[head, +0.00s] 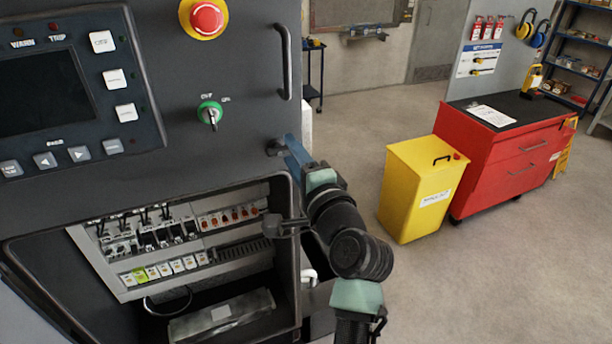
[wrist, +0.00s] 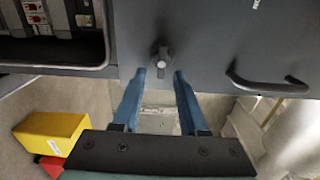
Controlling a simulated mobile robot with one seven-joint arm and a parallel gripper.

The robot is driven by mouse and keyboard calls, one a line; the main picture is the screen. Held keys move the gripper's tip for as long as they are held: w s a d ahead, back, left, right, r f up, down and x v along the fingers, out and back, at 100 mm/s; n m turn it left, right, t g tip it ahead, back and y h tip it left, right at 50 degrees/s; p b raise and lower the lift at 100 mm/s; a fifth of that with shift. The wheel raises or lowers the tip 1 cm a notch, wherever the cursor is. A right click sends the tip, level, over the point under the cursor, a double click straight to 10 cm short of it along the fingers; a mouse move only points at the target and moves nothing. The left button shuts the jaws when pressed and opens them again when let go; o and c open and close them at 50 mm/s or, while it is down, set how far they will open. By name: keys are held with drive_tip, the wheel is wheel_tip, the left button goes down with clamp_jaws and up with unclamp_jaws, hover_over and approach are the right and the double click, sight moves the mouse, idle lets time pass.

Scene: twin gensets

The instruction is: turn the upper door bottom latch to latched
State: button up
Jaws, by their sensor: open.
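The upper door (head: 165,95) is a dark grey panel with a screen and switches, and it appears closed. Its bottom latch (head: 275,147) is a small dark knob near the door's lower right corner. In the wrist view the latch (wrist: 162,60) points roughly toward me, just beyond the fingertips and centred between them. My gripper (head: 287,146) has blue fingers and is open and empty in front of the latch. In the wrist view a gap shows between the fingertips (wrist: 160,75) and the knob, and I cannot tell whether either finger touches it.
Below the door is an open compartment (head: 190,245) with breakers and wiring. A door handle (head: 284,62) stands above the latch. A red emergency stop (head: 205,17) and a green key switch (head: 210,113) are on the door.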

drive_tip(key=b+v, duration=0.4)
drive_tip(key=v, duration=0.8)
drive_tip(key=shift+s+a, duration=0.15)
drive_tip(key=s+a+r+n+t+h+b, duration=0.1)
drive_tip(key=s+r+n+t+h, duration=0.1)
drive_tip(key=r, duration=0.6)
drive_tip(key=s+a+r+n+t+h+b, duration=0.1)
drive_tip(key=s+r+n+t, duration=0.3)
drive_tip(key=r, duration=0.5)
drive_tip(key=s+a+r+n+t+h+b, duration=0.2)
drive_tip(key=s+a+r+n+t, duration=0.1)
drive_tip(key=s+r+n, duration=0.3)
wheel_tip(320, 180, up, 3)
drive_tip(key=n+t, duration=0.1)
drive_tip(key=n, duration=0.1)
drive_tip(key=shift+s+a+n+h+b, duration=0.2)
drive_tip(key=shift+s+n+h+b, duration=0.05)
drive_tip(key=shift+n+h+b, duration=0.05)
